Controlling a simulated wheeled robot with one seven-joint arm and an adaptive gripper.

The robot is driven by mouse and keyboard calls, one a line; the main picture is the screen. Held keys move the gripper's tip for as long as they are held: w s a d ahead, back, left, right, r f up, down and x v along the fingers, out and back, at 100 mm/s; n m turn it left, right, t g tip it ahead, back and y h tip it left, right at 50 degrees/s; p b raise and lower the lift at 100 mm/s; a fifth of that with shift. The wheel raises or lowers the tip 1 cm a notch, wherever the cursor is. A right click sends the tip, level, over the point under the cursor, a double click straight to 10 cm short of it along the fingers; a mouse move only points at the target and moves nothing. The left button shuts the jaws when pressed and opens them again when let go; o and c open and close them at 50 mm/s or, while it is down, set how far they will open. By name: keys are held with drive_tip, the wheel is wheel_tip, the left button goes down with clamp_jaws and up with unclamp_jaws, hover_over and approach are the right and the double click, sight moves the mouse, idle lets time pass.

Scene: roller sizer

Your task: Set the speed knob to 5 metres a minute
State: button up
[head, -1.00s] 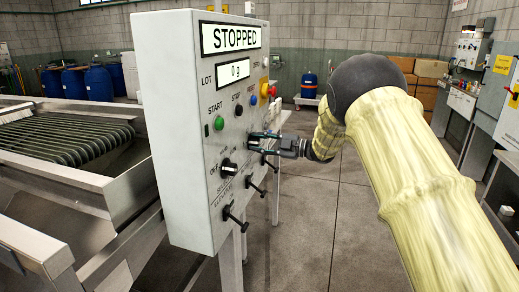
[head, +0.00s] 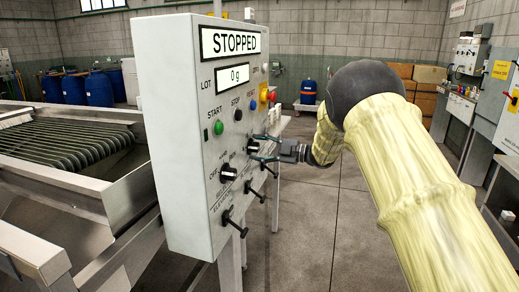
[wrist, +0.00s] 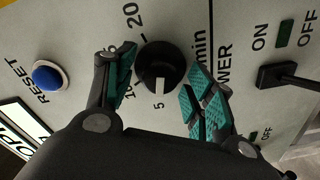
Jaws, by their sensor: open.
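The speed knob (wrist: 160,62) is round and black with a white pointer. In the wrist view its pointer is turned toward the printed 5, with 10 and 20 marked further round the dial. It also shows in the head view (head: 252,147) on the front of the grey-white panel (head: 180,130). My gripper (wrist: 164,62) is open, with its green-padded fingers on either side of the knob. Gaps show between the pads and the knob. My gripper also shows in the head view (head: 257,147), reaching in from the right.
A blue reset button (wrist: 48,76) and a black lever switch (wrist: 285,76) flank the knob. The panel display (head: 231,41) reads STOPPED. A black selector knob (head: 228,173) sits lower left, and several levers lie below.

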drive_tip(key=shift+d, duration=0.1)
drive_tip(key=v, duration=1.2)
